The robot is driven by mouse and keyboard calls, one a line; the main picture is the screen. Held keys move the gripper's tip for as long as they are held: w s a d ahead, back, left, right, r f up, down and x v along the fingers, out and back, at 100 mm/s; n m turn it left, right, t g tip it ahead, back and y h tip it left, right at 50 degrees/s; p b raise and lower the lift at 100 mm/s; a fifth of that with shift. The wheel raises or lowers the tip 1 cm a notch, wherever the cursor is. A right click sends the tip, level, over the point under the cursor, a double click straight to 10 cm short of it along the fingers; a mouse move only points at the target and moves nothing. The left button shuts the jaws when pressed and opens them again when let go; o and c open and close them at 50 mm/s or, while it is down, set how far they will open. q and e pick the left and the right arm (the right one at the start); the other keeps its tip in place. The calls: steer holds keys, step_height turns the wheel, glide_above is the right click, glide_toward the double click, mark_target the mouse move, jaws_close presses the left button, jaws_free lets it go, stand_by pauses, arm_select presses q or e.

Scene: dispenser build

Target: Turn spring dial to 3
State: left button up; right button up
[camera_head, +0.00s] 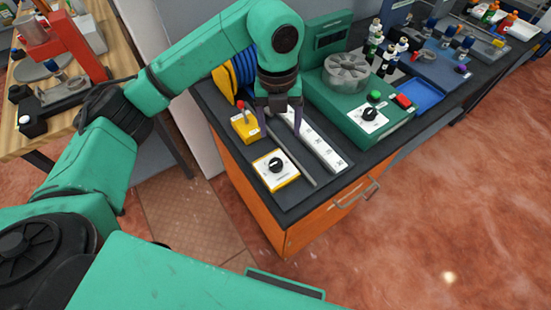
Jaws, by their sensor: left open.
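A yellow box with a white face and a black dial knob (277,165) sits at the near left corner of the dark bench top. A second black dial knob (370,113) is on the white plate of the green machine (335,95). I cannot read the labels or numbers, so which one is the spring dial is not clear. My left gripper (282,126) points down with its fingers apart and empty. In the picture it is just above the near dial, apart from it, over the grey bar and white strip. My right gripper is not in view.
A yellow box with a red lever (245,124) stands left of my left gripper. A white strip (316,142) and a grey bar (290,152) lie beside the dial. A blue tray (421,95) and several small bottles stand farther right. A wooden table (50,130) is at left.

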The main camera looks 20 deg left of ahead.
mark_target(276, 163)
arm_select(q)
steer(key=shift+y, duration=0.3)
steer(key=f+p, duration=0.1)
steer(key=f, duration=0.3)
steer(key=f+p, duration=0.1)
steer(key=f, duration=0.4)
steer(key=f+p, duration=0.2)
steer(key=f, duration=0.3)
steer(key=shift+s+a, duration=0.1)
steer(key=shift+a, duration=0.3)
steer(key=shift+f, duration=0.15)
jaws_close()
